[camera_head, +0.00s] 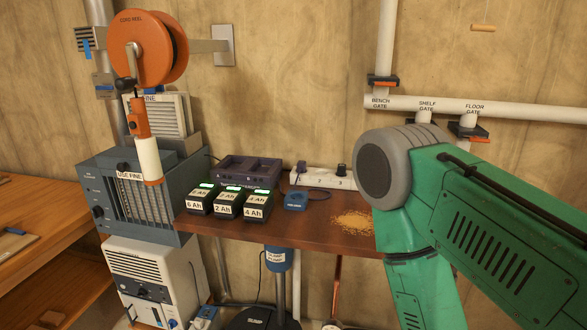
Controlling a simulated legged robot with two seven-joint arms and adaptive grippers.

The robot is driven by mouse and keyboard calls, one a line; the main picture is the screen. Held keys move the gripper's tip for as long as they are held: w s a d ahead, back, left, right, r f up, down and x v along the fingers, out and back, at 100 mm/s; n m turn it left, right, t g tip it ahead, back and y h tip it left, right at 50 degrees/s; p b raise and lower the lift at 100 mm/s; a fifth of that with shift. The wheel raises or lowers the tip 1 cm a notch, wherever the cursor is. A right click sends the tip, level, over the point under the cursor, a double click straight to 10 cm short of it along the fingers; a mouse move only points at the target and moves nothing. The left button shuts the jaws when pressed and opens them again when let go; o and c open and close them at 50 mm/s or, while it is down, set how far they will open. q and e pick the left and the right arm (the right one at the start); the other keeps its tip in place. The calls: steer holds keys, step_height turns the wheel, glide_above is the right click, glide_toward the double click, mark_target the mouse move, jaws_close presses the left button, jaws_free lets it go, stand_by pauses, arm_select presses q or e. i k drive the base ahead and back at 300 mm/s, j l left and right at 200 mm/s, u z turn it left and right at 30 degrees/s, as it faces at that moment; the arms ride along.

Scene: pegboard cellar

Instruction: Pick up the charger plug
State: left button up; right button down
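A white power strip (322,179) lies along the back of the brown bench shelf (325,230), against the wall. A small purple plug (301,168) sits at its left part and a black plug (341,170) at its right part. I cannot tell for sure which is the charger plug. A dark purple charger dock (246,171) stands to the left of the strip. A dark cable loops on the shelf below the strip. My green right arm fills the right side and covers the shelf's right end. Neither of my grippers shows.
Batteries labelled 6 Ah (199,201), 2 Ah (229,203) and 4 Ah (258,206) stand before the dock. A blue puck-like item (295,201) and a sawdust pile (354,223) lie on the shelf. An orange cord reel (141,46) hangs at left above a grey filter box (130,195).

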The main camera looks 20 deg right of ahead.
mark_target(301, 165)
steer(key=z, duration=0.95)
steer(key=i+j+z, duration=0.25)
steer(key=z, duration=0.15)
steer(key=i+j, duration=0.05)
